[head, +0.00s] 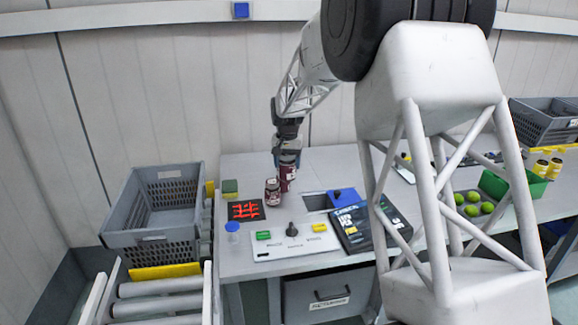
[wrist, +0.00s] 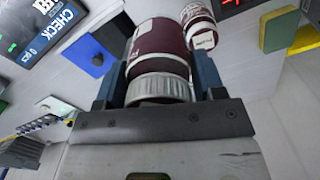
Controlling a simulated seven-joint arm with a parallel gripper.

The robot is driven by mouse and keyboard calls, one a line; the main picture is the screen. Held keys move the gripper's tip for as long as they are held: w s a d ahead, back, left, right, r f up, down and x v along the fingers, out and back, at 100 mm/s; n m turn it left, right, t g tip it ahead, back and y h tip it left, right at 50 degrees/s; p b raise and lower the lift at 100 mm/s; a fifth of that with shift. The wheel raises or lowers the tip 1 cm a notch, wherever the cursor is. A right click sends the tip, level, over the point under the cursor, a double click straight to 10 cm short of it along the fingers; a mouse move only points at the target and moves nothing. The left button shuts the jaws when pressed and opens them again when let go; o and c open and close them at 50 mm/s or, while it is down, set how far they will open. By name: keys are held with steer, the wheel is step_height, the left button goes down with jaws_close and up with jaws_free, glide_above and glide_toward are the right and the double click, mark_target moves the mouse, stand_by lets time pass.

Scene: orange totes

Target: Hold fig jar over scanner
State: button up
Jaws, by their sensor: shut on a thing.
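My gripper (head: 287,161) points down over the table and is shut on a dark red jar (head: 287,180). In the wrist view my gripper (wrist: 158,78) has one blue finger on each side of this jar (wrist: 160,42), with its ribbed pale lid towards me. A second dark red jar (head: 272,192) with a pale label stands just left of the held one; it also shows in the wrist view (wrist: 199,26). I cannot read which is fig. The scanner (head: 246,210), a dark pad with glowing red lines, lies left of both jars. The held jar is not above it.
A grey crate (head: 152,238) stands left of the table. A white panel with a knob (head: 291,230) and a dark check display (head: 370,226) lie in front. The table behind the jars is clear.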

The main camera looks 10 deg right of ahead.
steer(key=shift+w+a+r+n, duration=0.2)
steer(key=shift+n, duration=0.2)
steer(key=shift+w+a+r, duration=0.2)
steer(key=shift+w+a, duration=0.1)
steer(key=shift+a, duration=0.25)
steer(key=w+a+f+m, duration=0.1)
steer(key=a+m, duration=0.4)
steer(key=a, duration=0.1)
steer(key=w+a+f+m, duration=0.1)
steer(key=a+f+m, duration=0.1)
steer(key=a+m, duration=0.3)
steer(key=shift+w+a+m, duration=0.3)
steer(key=shift+a+m, duration=0.1)
steer(key=shift+a, duration=0.85)
steer(key=shift+f, duration=0.15)
step_height(320, 180, down, 8)
steer(key=shift+f, duration=0.1)
